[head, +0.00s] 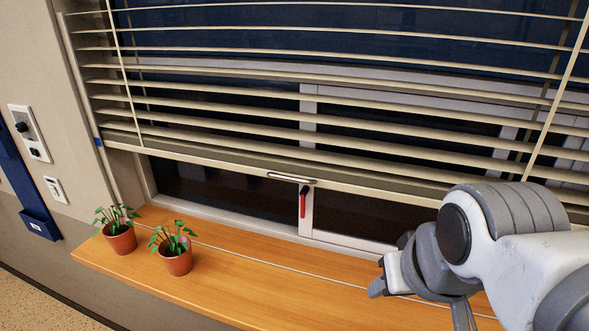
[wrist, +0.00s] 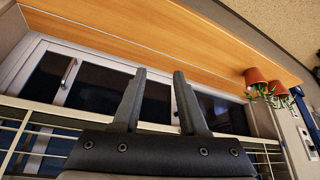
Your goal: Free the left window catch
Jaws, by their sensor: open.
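The left window catch (head: 304,200) is a small handle with a dark top and a red lower part. It hangs upright on the white middle window post, just under the blind's bottom rail, in the head view. In the wrist view, which is upside down, I cannot make it out; my right-hand finger covers part of that post. My gripper (wrist: 159,72) is open and empty, its two fingers pointing at the window and apart from it. In the head view my arm stands to the right of the catch. A second, metal handle (wrist: 68,73) shows on the other window frame.
A slatted blind (head: 220,158) hangs partly lowered, its bottom rail close above the catch. Two potted plants (head: 176,254) (head: 118,232) stand on the left of the wooden sill (head: 250,285). The sill below the catch is clear. Wall switches (head: 55,189) are at far left.

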